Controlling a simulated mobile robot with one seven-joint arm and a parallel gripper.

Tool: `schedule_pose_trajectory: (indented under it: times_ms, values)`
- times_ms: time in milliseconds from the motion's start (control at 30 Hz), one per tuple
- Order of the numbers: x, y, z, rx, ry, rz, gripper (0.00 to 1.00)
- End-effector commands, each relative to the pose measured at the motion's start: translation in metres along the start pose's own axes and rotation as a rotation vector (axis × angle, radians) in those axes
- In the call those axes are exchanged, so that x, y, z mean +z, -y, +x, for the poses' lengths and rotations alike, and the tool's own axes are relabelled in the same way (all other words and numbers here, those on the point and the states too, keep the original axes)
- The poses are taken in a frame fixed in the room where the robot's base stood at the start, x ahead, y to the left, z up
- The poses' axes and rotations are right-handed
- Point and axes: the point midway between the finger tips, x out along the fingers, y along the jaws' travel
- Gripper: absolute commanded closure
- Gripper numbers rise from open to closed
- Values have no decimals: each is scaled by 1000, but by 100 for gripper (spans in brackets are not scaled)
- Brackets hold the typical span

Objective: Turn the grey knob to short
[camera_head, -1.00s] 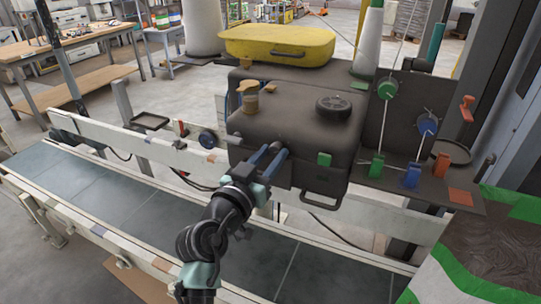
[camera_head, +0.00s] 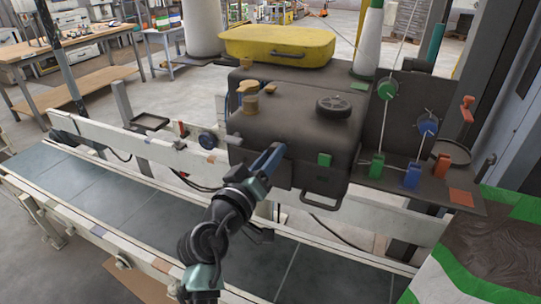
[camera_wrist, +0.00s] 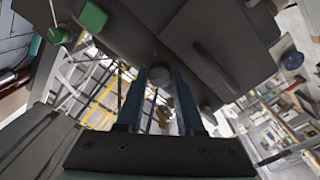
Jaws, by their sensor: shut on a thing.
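The grey knob (camera_wrist: 160,75) shows in the wrist view as a small round grey piece between my fingertips, against the dark housing (camera_wrist: 125,40). My gripper (camera_wrist: 160,80) is shut on it, with one blue finger on each side. In the head view my gripper (camera_head: 272,158) reaches the front face of the dark bagger housing (camera_head: 300,140), and the arm comes up from below. The knob is hidden behind the fingers there. I cannot read any "short" mark or the knob's pointer in either view.
A black handwheel (camera_head: 333,105) and a yellow lid (camera_head: 277,46) are on top. The conveyor (camera_head: 130,205) runs below the arm.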

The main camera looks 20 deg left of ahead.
Motion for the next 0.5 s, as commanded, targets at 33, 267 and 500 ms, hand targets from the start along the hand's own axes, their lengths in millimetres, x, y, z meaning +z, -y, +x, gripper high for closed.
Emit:
schedule_pose_trajectory:
  times_ms: [33,267,500]
  values:
    - [1,-1,0,1,1,-46,100]
    - [0,-1,0,1,-6,-239,100]
    - [0,0,0,0,-12,-383,100]
